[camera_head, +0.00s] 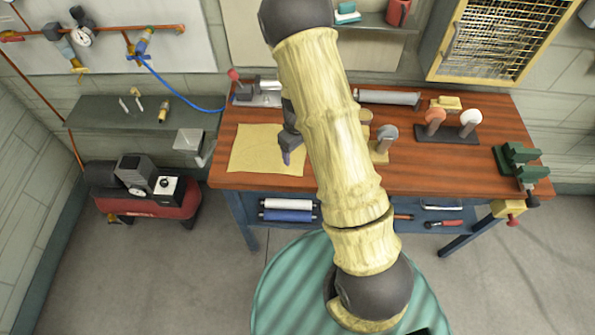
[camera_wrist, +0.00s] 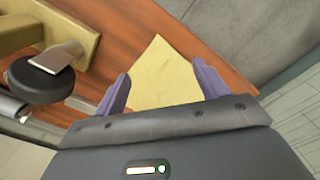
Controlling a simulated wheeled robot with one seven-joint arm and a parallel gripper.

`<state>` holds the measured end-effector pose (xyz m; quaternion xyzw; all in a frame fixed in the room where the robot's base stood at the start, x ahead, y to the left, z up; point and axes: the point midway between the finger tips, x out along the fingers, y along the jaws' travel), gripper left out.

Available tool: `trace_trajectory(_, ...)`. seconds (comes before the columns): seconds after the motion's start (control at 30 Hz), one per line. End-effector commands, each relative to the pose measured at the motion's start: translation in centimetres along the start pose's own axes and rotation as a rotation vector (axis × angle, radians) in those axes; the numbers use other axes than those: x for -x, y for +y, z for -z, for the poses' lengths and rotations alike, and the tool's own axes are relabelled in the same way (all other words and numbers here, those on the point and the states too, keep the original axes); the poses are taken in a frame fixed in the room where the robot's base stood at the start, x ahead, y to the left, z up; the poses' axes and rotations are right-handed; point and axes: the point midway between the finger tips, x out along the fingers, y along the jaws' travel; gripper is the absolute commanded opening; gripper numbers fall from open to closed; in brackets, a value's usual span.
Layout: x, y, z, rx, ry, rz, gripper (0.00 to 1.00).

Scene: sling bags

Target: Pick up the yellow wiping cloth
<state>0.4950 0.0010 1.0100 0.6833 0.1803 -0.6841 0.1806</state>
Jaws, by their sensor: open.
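The yellow wiping cloth (camera_head: 255,150) lies flat on the left part of the wooden workbench (camera_head: 450,178). It also shows in the wrist view (camera_wrist: 162,75), between and beyond my two purple fingertips. My gripper (camera_head: 287,156) is over the right part of the cloth in the head view, with its fingers apart and nothing between them. In the wrist view my gripper (camera_wrist: 160,88) is open. I cannot tell how far the fingertips are above the cloth. My arm hides part of the bench to the right of the cloth.
Stands with round heads (camera_head: 387,134) are on the bench right of my arm. A grey cylinder (camera_head: 388,97) lies at the back. A green vise (camera_head: 520,163) is at the right end. In the wrist view a dark round head (camera_wrist: 42,77) is close on the left.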

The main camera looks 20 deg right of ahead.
Motion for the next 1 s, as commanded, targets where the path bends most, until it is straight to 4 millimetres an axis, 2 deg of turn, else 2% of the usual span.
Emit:
trace_trajectory(0.37, -0.5, 0.0, 0.0, -0.002, 0.000, 0.000, 0.73)
trace_trajectory(1.0, -7.9, -0.1, 0.0, -0.003, 0.000, 0.000, 0.73)
